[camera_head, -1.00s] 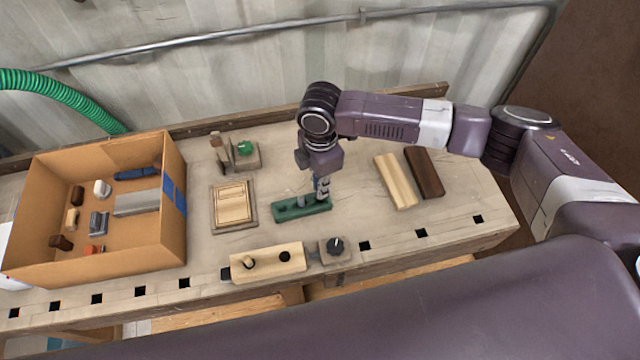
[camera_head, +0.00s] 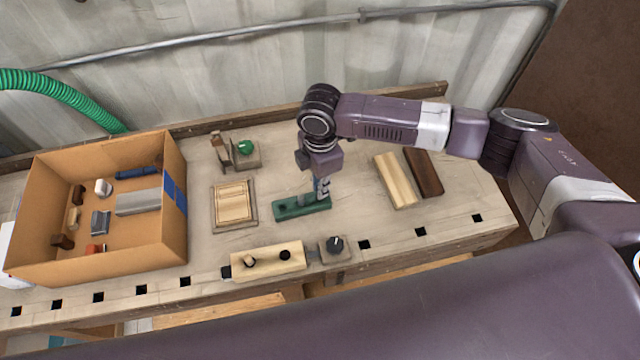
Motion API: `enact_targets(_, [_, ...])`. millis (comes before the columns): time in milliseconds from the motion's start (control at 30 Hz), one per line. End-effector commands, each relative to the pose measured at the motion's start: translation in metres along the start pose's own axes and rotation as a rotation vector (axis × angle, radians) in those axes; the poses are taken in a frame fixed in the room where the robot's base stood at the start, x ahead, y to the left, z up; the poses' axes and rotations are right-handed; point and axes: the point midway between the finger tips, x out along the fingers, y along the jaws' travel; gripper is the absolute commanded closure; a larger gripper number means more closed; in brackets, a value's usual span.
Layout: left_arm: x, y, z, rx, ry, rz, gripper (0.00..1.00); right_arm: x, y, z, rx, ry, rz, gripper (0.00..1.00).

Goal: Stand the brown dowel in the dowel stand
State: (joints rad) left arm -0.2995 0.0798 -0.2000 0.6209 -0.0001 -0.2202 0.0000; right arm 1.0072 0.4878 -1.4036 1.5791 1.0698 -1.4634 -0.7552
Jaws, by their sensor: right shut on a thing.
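The long green block (camera_head: 288,212) on the bench looks like the dowel stand. My right gripper (camera_head: 312,194) points down over the right half of this block, with its fingertips close to the block's top. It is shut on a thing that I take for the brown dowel. The fingers hide that dowel almost wholly, so I cannot tell whether it is in a hole or just above. My left gripper is not in view.
A cardboard box (camera_head: 160,252) with several small parts stands at left. A framed wooden panel (camera_head: 234,203) lies left of the green block. A pale plank (camera_head: 396,182) and a dark plank (camera_head: 424,172) lie right. A wooden block with holes (camera_head: 275,259) is at the front edge.

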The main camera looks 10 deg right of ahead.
Motion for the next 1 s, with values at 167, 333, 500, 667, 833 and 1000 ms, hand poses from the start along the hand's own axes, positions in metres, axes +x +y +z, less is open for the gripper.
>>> enact_targets(167, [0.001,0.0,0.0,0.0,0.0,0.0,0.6,0.003,0.0,0.0,0.0,0.0,0.0,0.98])
enact_targets(333, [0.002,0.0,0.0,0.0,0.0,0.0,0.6,0.006,0.0,0.0,0.0,0.0,-0.001,0.98])
enact_targets(500, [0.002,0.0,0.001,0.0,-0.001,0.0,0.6,0.008,0.0,0.0,0.0,0.001,-0.001,0.98])
enact_targets(667, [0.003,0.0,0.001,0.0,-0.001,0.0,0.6,0.011,0.0,0.0,0.0,0.001,-0.001,0.98])
enact_targets(833, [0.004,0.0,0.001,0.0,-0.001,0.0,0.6,0.013,0.0,0.0,0.0,0.001,-0.001,0.98])
enact_targets(1000, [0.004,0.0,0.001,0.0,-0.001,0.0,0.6,0.015,0.0,0.0,0.0,0.0,0.0,0.98])
